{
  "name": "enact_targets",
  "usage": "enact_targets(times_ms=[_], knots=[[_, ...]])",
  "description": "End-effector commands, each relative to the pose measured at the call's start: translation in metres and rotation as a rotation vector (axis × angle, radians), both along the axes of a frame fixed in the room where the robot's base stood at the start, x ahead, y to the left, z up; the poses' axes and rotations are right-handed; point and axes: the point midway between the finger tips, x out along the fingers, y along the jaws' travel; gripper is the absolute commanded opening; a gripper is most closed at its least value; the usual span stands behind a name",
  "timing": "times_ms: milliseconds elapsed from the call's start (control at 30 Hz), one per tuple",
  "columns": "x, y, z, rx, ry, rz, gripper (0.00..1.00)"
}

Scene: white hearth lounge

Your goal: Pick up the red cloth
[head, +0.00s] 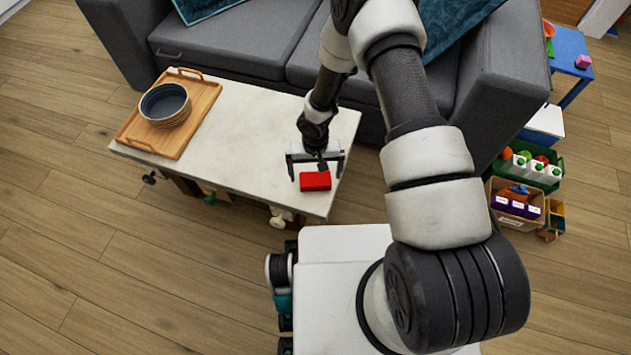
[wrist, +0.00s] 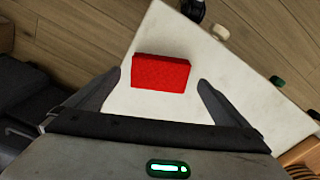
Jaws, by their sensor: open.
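The red cloth (head: 315,181) is a small folded block on the white table top (head: 245,140), near its right end and front edge. In the wrist view the red cloth (wrist: 161,73) lies just beyond the fingertips, roughly centred between them. My gripper (head: 316,172) is over the table right behind the cloth, fingers pointing down. In the wrist view my gripper (wrist: 160,82) is open, with one finger to each side of the cloth and nothing held. I cannot tell the exact height of the fingertips above the table.
A wooden tray (head: 198,112) with stacked bowls (head: 165,104) stands at the table's left end. A grey sofa (head: 235,42) runs behind the table. Crates of goods (head: 520,205) stand on the floor at right. The table's middle is clear.

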Motion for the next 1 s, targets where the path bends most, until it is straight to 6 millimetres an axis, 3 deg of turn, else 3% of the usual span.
enact_targets(times_ms=[33,167,433,467,700,767,1000], knots=[[0.000,-0.001,-0.012,0.000,0.002,-0.001,1.00],[0.000,0.000,-0.025,0.000,0.001,0.000,1.00],[0.000,0.000,-0.027,0.000,0.000,0.000,1.00],[0.000,0.000,-0.027,0.000,0.000,0.000,0.98],[0.000,0.000,-0.027,0.000,0.000,0.000,0.58],[0.000,0.000,-0.027,0.000,0.000,0.000,0.52],[0.001,0.000,-0.022,0.000,-0.001,0.000,0.52]])
